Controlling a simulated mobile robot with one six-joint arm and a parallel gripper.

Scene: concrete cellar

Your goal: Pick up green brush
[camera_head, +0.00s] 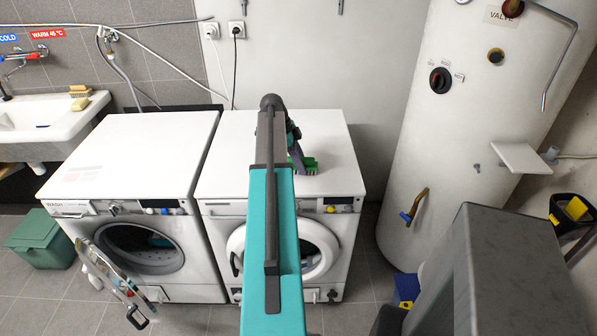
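The green brush (309,162) lies on the white top of the right-hand washing machine (333,180), near its front edge. My teal and grey arm reaches over this machine from the front and covers part of its top. My gripper (296,153) shows only as a small dark and purple part at the right of the arm's far end. It is right at the brush and overlaps the brush's left part in the picture. The fingers are mostly hidden, so I cannot tell whether they are open or touch the brush.
A second washing machine (150,155) stands to the left with its door hanging open. A sink (45,120), a green bin (42,238) and a white boiler tank (455,120) stand around. A dark grey box-like block (500,270) is at the front right.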

